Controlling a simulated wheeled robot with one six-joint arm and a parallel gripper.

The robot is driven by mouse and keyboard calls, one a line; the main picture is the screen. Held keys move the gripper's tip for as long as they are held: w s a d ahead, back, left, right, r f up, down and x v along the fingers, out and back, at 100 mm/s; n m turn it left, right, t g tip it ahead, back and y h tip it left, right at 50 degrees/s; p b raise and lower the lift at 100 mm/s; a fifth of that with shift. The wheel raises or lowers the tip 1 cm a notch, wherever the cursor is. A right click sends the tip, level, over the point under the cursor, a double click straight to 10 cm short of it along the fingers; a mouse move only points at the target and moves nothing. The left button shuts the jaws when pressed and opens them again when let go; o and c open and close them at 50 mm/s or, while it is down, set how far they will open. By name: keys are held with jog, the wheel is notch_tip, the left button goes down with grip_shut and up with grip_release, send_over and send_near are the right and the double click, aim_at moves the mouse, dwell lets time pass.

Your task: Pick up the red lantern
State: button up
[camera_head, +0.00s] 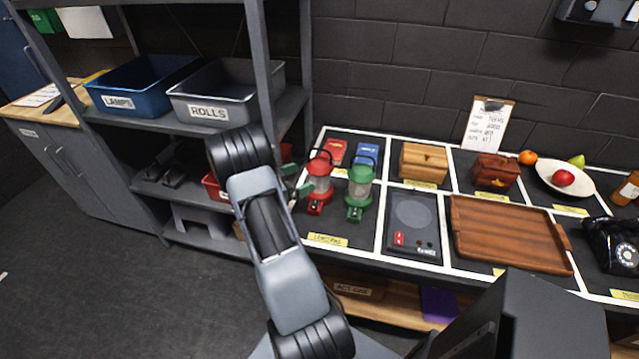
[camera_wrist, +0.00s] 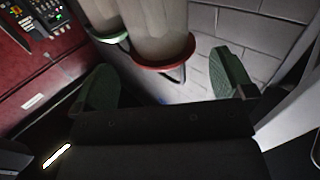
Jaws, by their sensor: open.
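The red lantern (camera_head: 319,186) stands upright on the white-bordered table, in the section labelled for lanterns. A green lantern (camera_head: 359,190) stands just to its right. My gripper (camera_head: 297,181) is at the left side of the red lantern, with its fingers pointing toward it. In the wrist view my gripper (camera_wrist: 165,88) is open, its two green-padded fingers apart. The red lantern's pale body and red rim (camera_wrist: 165,66) show beyond and between the fingertips, and I cannot tell whether they touch it. The green lantern's rim (camera_wrist: 113,39) shows behind it, on the left.
Red and blue boxes (camera_head: 366,155) stand behind the lanterns. A dark panel (camera_head: 413,222) and a wooden tray (camera_head: 508,236) lie to the right. A shelf upright (camera_head: 263,60) stands close to my arm, with bins labelled lamps (camera_head: 130,101) and rolls (camera_head: 208,112).

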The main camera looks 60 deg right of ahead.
aim_at(313, 172)
jog(key=x, duration=0.1)
jog(key=p+x, duration=0.1)
jog(key=x, duration=0.3)
jog(key=shift+r, duration=0.25)
jog(key=shift+s+d+f+p, duration=0.1)
jog(key=shift+s+d+p, duration=0.25)
jog(key=shift+d, duration=0.25)
jog(key=shift+c, duration=0.5)
jog(key=c, duration=1.2)
jog(key=shift+c, duration=0.2)
jog(key=shift+r, duration=0.2)
